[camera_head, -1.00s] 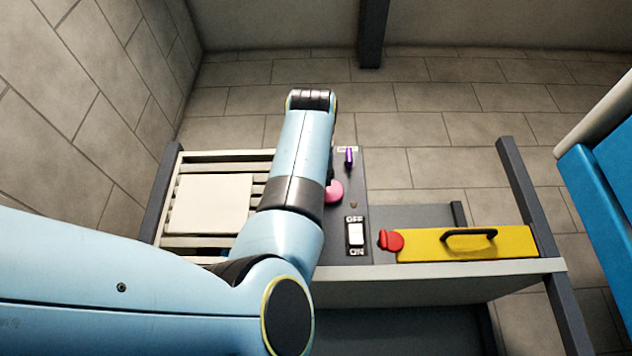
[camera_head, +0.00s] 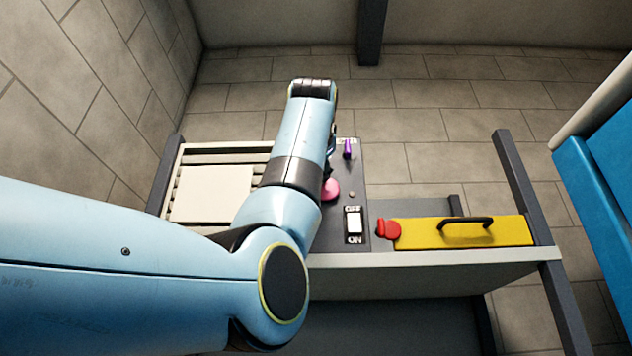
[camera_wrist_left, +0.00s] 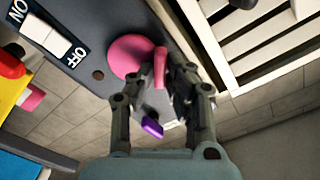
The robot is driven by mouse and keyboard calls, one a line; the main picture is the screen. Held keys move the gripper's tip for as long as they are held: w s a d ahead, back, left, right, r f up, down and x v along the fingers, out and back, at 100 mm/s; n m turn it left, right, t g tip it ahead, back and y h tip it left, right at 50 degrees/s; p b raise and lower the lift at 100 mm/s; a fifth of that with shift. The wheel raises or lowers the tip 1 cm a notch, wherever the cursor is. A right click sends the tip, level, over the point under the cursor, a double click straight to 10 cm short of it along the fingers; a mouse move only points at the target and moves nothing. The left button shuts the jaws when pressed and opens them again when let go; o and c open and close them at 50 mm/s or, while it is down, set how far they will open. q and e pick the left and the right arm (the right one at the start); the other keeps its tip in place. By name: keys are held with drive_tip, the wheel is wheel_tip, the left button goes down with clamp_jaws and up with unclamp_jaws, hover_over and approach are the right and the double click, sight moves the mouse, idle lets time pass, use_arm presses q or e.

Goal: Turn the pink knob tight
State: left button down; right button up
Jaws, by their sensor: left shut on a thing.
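The pink knob (camera_head: 330,189) sits on the dark panel (camera_head: 358,180), partly hidden by my left arm in the head view. In the left wrist view the knob shows as a round pink disc (camera_wrist_left: 127,55) with a raised pink grip bar (camera_wrist_left: 160,68). My left gripper (camera_wrist_left: 163,75) has its dark fingers around the bar and is shut on it. The head view mostly hides this gripper behind the arm. My right gripper is in neither view.
A purple lever (camera_head: 347,149) stands behind the knob, and a white ON/OFF switch (camera_head: 354,223) in front. A red knob (camera_head: 388,229) and a yellow panel with a black handle (camera_head: 466,231) are to the right. A slatted white grille (camera_head: 227,158) lies left.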

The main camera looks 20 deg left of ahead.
use_arm(q)
drive_tip(key=shift+a+f+m+b, duration=0.15)
drive_tip(key=shift+m+b, duration=1.55)
drive_tip(key=shift+m, duration=2.95)
drive_tip(key=shift+d+f+m+b, duration=0.15)
drive_tip(key=shift+m+b, duration=1.5)
drive_tip(key=shift+m, duration=2.95)
drive_tip(key=shift+a+f+m+b, duration=0.2)
drive_tip(key=shift+m+b, duration=1.5)
drive_tip(key=shift+m, duration=2.95)
drive_tip(key=shift+d, duration=0.1)
drive_tip(key=c, duration=1.3)
unclamp_jaws()
drive_tip(key=shift+c, duration=0.2)
